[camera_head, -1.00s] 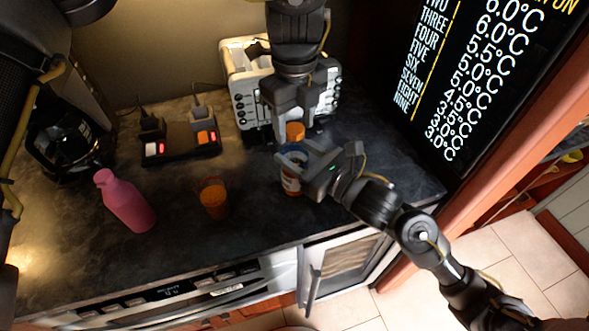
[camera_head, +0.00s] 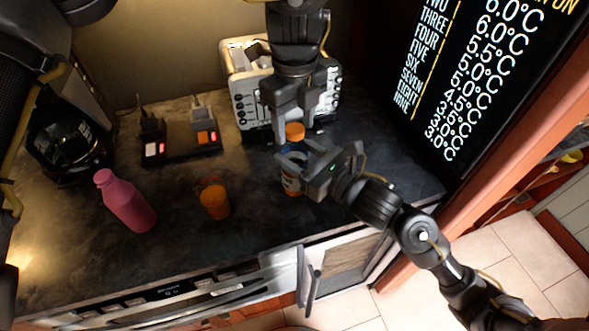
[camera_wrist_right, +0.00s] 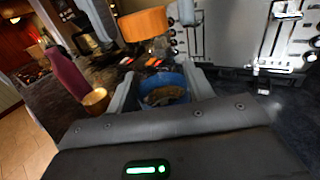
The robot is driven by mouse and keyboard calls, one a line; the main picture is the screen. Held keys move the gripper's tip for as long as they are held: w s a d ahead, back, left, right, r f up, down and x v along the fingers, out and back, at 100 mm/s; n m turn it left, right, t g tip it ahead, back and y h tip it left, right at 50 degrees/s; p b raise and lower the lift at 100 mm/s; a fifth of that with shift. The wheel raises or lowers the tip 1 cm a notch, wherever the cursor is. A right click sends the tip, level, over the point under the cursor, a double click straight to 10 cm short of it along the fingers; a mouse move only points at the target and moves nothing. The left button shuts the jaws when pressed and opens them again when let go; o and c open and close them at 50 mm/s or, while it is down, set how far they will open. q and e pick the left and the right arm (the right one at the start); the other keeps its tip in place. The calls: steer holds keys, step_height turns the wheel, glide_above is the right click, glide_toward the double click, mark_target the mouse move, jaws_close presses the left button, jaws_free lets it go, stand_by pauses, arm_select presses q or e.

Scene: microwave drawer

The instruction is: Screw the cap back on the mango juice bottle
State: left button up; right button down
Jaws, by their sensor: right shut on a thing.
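The orange cap (camera_head: 295,131) is held in the air between the fingers of my left gripper (camera_head: 294,122), which comes down from the top of the head view. The cap also shows in the right wrist view (camera_wrist_right: 143,23), above the bottle's mouth and apart from it. The juice bottle (camera_head: 292,185) stands upright on the counter with a blue rim and an orange and white body. My right gripper (camera_head: 296,170) is shut around its upper part. The bottle's open mouth (camera_wrist_right: 165,92) lies between the right fingers in the wrist view.
A white toaster (camera_head: 240,95) stands behind the left gripper. A pink bottle (camera_head: 125,202) and an orange cup (camera_head: 214,200) stand to the left on the dark counter.

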arm_select(q)
step_height(320, 180, up, 12)
steer(key=shift+r, duration=0.1)
stand_by(0.7)
arm_select(e)
steer(key=shift+c, duration=2.4)
jaws_free()
arm_select(q)
steer(key=shift+f+b, duration=1.7)
steer(key=shift+f, duration=0.1)
arm_select(e)
steer(key=v, duration=1)
steer(key=shift+s+d, duration=0.25)
steer(key=shift+s, duration=0.05)
